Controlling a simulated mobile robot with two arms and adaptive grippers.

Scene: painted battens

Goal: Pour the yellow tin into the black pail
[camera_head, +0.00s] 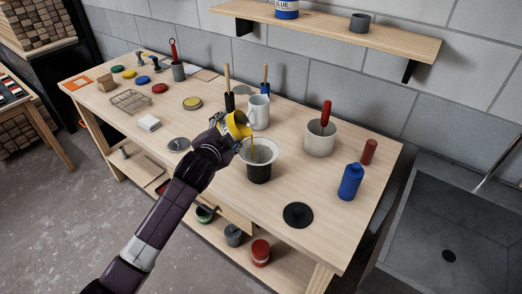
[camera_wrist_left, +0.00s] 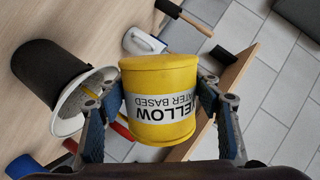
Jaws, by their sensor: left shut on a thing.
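The yellow tin (camera_head: 239,125) is held tilted above the bench by my left gripper (camera_head: 230,130). In the left wrist view the tin (camera_wrist_left: 158,72) sits between the two fingers (camera_wrist_left: 162,98), its label upside down. The black pail (camera_head: 259,172), with a wide pale rim, stands upright on the bench just below and right of the tin. A thin yellow streak runs from the tin's mouth down toward the pail's opening. In the left wrist view the pail (camera_wrist_left: 42,70) is at the left, with some yellow inside its rim. My right gripper is not in view.
A white jug (camera_head: 258,112) stands close behind the pail. A pale pot with a red-handled tool (camera_head: 320,138), a blue bottle (camera_head: 350,182) and a black disc (camera_head: 298,215) are to the right. A grey lid (camera_head: 179,145) lies left of my gripper.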

